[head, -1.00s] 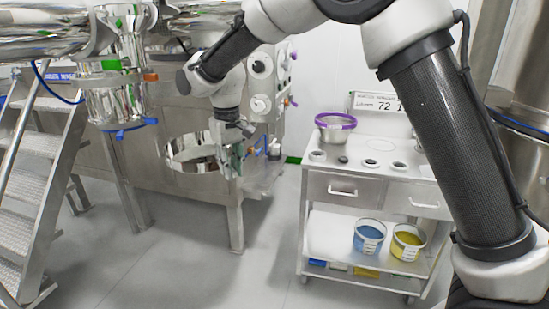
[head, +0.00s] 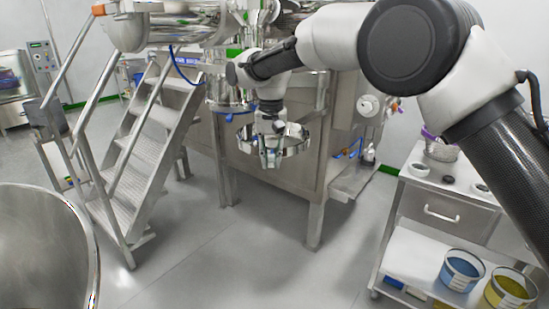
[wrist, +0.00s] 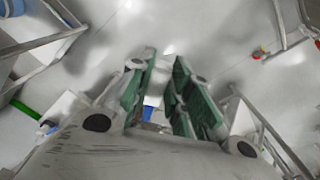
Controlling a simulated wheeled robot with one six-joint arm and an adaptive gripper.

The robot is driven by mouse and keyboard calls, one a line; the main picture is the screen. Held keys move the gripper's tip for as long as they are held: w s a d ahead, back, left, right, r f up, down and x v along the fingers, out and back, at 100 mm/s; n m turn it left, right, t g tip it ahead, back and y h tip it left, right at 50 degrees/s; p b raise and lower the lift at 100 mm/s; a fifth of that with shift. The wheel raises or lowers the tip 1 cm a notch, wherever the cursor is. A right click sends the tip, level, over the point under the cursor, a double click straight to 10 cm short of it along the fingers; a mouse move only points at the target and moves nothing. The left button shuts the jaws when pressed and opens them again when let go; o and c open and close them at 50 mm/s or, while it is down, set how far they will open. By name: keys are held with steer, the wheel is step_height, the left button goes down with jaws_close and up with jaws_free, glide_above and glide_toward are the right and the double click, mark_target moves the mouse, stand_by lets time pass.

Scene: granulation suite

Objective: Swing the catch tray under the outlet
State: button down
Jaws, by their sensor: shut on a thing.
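The catch tray (head: 298,147) is a round, shallow steel pan in the head view, in front of the steel machine housing. The outlet (head: 227,92) is a shiny steel cylinder with blue clips at its lower end. The tray sits lower than the outlet and to its right in the picture, its left rim near the outlet's lower right edge. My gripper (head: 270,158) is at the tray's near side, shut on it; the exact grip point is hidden. In the wrist view, my gripper's green pads (wrist: 163,100) stand with a narrow gap between them.
Metal steps (head: 150,140) stand left of the outlet. A large steel bowl (head: 40,245) fills the lower left. A white cart (head: 425,240) with blue and yellow buckets is at the right. Open grey floor (head: 240,255) lies between.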

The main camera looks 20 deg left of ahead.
steer(key=shift+w, duration=0.1)
steer(key=c, duration=1.3)
jaws_free()
steer(key=shift+r, duration=0.1)
step_height(320, 180, up, 12)
steer(key=shift+f, duration=0.1)
